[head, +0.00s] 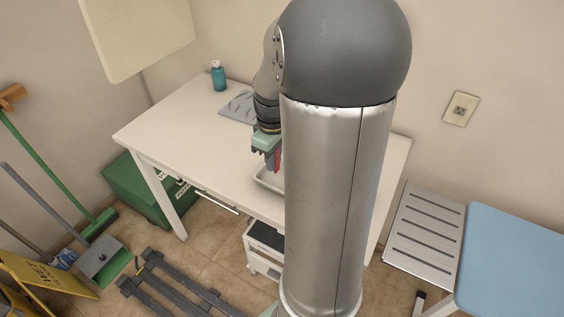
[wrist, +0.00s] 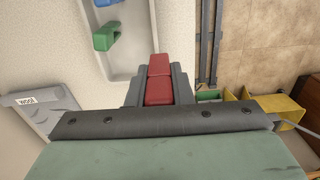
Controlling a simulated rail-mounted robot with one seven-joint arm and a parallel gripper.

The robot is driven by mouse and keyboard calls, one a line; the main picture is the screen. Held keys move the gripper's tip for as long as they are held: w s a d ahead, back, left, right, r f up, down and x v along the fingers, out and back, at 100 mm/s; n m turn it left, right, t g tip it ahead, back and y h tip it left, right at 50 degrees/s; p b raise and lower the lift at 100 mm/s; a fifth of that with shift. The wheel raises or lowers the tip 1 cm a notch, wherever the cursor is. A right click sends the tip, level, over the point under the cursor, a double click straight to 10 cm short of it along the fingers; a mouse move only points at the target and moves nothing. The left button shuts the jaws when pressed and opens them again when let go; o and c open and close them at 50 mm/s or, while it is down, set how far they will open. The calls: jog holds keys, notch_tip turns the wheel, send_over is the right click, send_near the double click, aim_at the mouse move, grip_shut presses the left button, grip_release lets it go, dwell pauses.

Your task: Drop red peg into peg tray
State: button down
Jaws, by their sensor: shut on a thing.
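My gripper (head: 268,154) is shut on the red peg (head: 277,160), which hangs down from the fingers over the white table. In the wrist view the red peg (wrist: 158,88) sits between the two dark fingers of my gripper (wrist: 158,94). The pale peg tray (head: 265,182) lies just below and in front of the gripper, partly hidden by my arm. In the wrist view the tray (wrist: 128,62) holds a green peg (wrist: 105,37) and a blue piece (wrist: 107,2). The red peg's tip overlaps the tray's rim there; the height gap cannot be told.
The white table (head: 190,135) has clear room left of the tray. A grey board (head: 238,108) and a teal bottle (head: 218,76) are toward the back. A green crate (head: 140,190) is below. A blue seat (head: 515,260) stands at the right.

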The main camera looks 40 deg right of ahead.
jog(key=p, duration=0.1)
send_near(275, 183)
jog(key=shift+s+d, duration=0.25)
jog(key=shift+d, duration=0.4)
jog(key=shift+s+d, duration=0.2)
jog(key=shift+d, duration=0.4)
notch_tip(275, 183, down, 3)
jog(key=shift+f+p, duration=0.1)
jog(key=shift+p, duration=0.2)
jog(key=shift+f+b, duration=0.55)
jog(key=c, duration=1.3)
grip_release()
jog(key=shift+r, duration=0.15)
